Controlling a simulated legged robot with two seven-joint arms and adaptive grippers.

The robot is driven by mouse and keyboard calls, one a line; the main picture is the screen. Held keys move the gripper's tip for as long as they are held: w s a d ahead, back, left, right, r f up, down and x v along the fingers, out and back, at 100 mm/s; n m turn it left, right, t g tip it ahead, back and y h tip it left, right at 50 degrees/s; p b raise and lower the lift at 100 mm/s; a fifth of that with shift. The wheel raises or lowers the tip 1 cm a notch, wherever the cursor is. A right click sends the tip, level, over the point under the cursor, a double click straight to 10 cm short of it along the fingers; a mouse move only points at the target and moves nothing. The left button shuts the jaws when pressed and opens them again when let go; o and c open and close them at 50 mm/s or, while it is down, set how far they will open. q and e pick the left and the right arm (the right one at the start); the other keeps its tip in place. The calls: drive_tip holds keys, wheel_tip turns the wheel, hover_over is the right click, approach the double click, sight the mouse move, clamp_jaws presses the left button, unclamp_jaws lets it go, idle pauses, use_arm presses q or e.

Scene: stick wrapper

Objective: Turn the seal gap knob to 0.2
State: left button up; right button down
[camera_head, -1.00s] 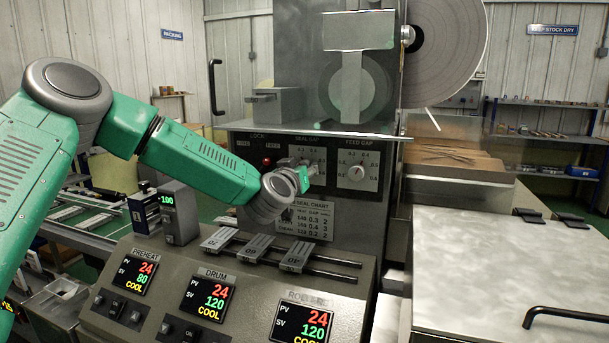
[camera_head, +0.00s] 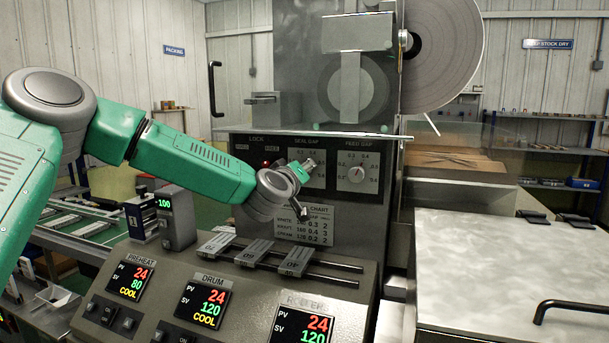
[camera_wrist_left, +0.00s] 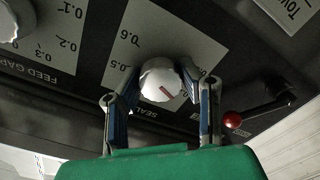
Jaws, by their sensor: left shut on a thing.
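The seal gap knob (camera_wrist_left: 160,82) is a small pale round knob with a dark reddish pointer line, on a white dial plate (camera_wrist_left: 150,30). The marks 0.5 and 0.6 show beside it in the left wrist view. I cannot tell which value the pointer meets. My left gripper (camera_wrist_left: 160,88) is shut on the knob, one finger at each side. In the head view the left gripper (camera_head: 308,166) reaches the panel and hides most of this knob.
The feed gap knob (camera_head: 356,174) sits to the right on the same panel. A seal chart (camera_head: 305,222) is below, and sliding blocks (camera_head: 250,249) lie in front. A clear guard edge (camera_head: 320,132) juts out above.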

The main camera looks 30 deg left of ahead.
use_arm(q)
drive_tip(key=shift+f, duration=0.15)
drive_tip(key=o, duration=1.2)
drive_tip(key=shift+a, duration=0.1)
drive_tip(key=shift+c, duration=0.2)
drive_tip(key=shift+s, duration=0.1)
drive_tip(key=shift+a, duration=0.1)
drive_tip(key=v, duration=1.1)
drive_tip(key=shift+s, duration=0.4)
drive_tip(key=shift+f, duration=0.1)
